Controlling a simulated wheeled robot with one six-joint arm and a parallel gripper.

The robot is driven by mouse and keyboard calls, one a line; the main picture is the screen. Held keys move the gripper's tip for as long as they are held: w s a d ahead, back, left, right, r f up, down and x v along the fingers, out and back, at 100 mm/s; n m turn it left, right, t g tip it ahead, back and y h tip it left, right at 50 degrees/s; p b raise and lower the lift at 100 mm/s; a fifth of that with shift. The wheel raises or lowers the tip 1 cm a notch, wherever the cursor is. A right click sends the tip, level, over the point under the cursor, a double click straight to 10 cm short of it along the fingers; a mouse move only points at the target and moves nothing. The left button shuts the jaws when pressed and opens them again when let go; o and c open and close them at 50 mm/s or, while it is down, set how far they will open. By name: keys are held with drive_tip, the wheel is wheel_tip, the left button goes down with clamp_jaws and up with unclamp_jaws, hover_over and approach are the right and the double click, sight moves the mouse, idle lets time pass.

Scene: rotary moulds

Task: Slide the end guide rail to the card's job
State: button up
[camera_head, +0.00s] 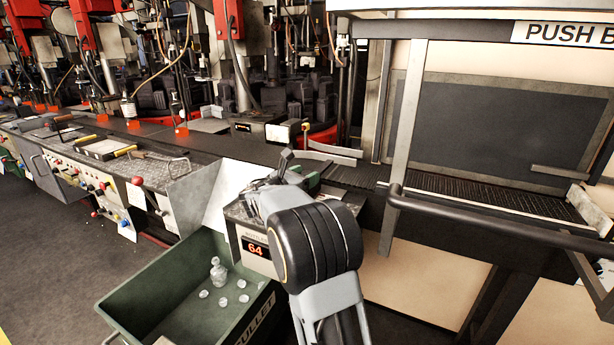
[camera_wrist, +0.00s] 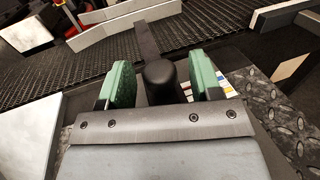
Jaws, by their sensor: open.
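In the wrist view the two green-padded fingers of my gripper (camera_wrist: 158,86) are apart, one on each side of a black knob (camera_wrist: 160,78). A gap shows on both sides of the knob. A dark flat bar (camera_wrist: 147,40) runs from the knob towards a pale rail (camera_wrist: 125,24) over the dark mesh belt; this looks like the end guide rail. In the head view a pale rail (camera_head: 333,149) shows beyond my gripper (camera_head: 300,172), whose arm hides the knob. A card with coloured strips (camera_wrist: 230,88) is partly hidden behind the right finger; its text is unreadable.
A box with an orange display reading 64 (camera_head: 255,248) stands below my gripper. A green cullet bin (camera_head: 150,290) holds a bottle and glass pieces. A dark handrail (camera_head: 480,222) crosses at right. Another pale rail (camera_wrist: 285,13) lies at the wrist view's upper right.

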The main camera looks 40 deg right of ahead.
drive_tip(key=shift+w+d, duration=0.1)
drive_tip(key=shift+d, duration=0.3)
drive_tip(key=shift+c, duration=0.4)
drive_tip(key=shift+a, duration=0.1)
clamp_jaws()
